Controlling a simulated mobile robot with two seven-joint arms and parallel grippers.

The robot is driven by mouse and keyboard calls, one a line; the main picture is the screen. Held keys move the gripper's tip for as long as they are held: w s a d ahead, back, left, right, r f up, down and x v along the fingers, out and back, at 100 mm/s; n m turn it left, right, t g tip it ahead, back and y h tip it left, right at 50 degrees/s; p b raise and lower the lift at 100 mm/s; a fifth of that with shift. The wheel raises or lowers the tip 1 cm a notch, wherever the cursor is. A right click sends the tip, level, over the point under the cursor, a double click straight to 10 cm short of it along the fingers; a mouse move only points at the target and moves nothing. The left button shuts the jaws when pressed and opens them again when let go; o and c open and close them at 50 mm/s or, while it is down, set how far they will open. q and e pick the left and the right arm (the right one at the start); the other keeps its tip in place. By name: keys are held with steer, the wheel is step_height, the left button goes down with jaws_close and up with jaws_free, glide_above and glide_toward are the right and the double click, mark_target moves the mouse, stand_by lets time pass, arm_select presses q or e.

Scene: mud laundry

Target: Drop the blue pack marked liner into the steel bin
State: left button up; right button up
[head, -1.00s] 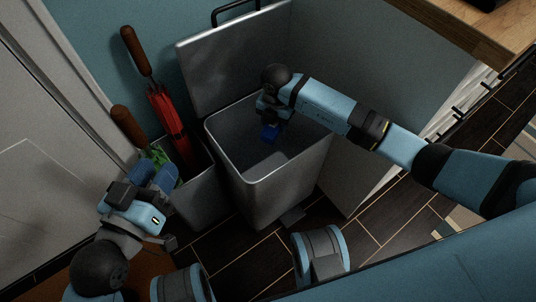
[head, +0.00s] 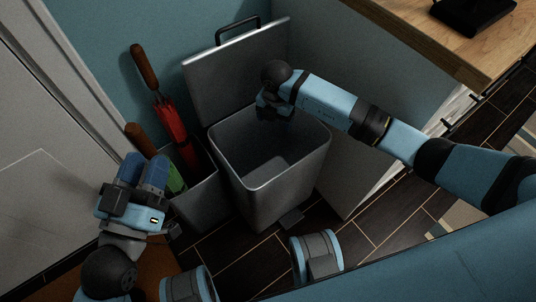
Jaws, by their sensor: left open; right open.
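The steel bin (head: 270,188) stands open in the middle of the head view, its lid (head: 236,75) raised against the wall. My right gripper (head: 270,110) is over the bin's back rim, open, with no pack visible in it. The blue pack is not in view. The bin's near wall hides part of its floor; the part of the floor that shows is bare. My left gripper (head: 145,165) is open and empty at the left, in front of the umbrella holder.
A grey holder (head: 197,202) with a red umbrella (head: 178,135) and a green one (head: 174,182) stands left of the bin. A white cabinet (head: 352,170) is close on its right. A wooden counter (head: 440,45) is at upper right.

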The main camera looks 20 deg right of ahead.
arm_select(q)
steer(key=s+a+f+g+y+p, duration=0.1)
steer(key=a+f+g+y+p, duration=0.3)
steer(key=f, duration=0.5)
steer(key=shift+s+a+f+g+p, duration=0.25)
steer(key=shift+f+g+p, duration=0.15)
steer(key=shift+p, duration=0.35)
arm_select(e)
step_height(320, 180, up, 8)
steer(key=shift+f, duration=0.15)
